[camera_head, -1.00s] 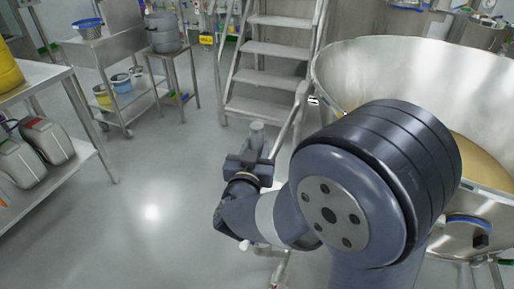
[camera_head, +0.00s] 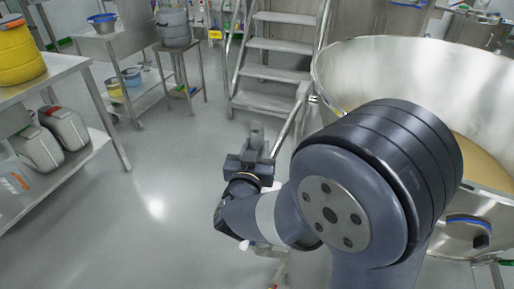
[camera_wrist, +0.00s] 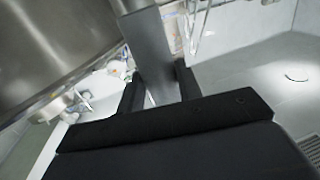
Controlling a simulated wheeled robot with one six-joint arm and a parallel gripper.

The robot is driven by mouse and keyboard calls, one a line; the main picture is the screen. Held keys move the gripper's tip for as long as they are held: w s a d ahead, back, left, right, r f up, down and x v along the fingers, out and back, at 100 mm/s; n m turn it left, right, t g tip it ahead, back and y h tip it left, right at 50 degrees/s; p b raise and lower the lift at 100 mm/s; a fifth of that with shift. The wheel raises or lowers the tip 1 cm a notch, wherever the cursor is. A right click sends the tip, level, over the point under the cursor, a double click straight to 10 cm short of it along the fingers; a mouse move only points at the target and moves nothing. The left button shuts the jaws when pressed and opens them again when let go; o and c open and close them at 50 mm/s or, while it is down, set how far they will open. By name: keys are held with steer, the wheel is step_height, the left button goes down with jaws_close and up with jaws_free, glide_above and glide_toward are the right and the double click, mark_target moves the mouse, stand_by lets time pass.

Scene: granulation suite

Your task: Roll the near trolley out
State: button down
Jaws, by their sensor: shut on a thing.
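The near trolley carries a large round steel bowl (camera_head: 400,72) with tan powder (camera_head: 480,160) inside, at the right of the head view. My arm covers much of its front. The bowl's steel wall (camera_wrist: 50,40) also fills the upper left of the wrist view. My gripper (camera_head: 257,143) is left of the bowl, above the floor. In the wrist view my gripper (camera_wrist: 160,88) has its two dark fingers closed on either side of a grey metal bar (camera_wrist: 150,42), which looks like the trolley's handle. The trolley's wheels are mostly hidden.
Steel steps (camera_head: 275,75) stand behind, close to the bowl's left rim. At left, a steel table (camera_head: 75,66) holds a yellow drum (camera_head: 20,52), with grey canisters (camera_head: 62,128) below. A stand with a grey pot (camera_head: 174,28) is farther back. The floor (camera_head: 170,215) between is clear.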

steer(key=c, duration=1.4)
jaws_free()
steer(key=shift+w+a+r, duration=0.1)
steer(key=shift+a+r, duration=0.15)
steer(key=shift+a, duration=0.15)
steer(key=shift+o, duration=0.7)
steer(key=shift+a, duration=0.15)
steer(key=shift+o, duration=1.3)
steer(key=shift+f, duration=0.1)
steer(key=s+a, duration=0.1)
steer(key=s, duration=0.9)
steer(key=shift+s+a, duration=0.2)
steer(key=shift+s, duration=0.1)
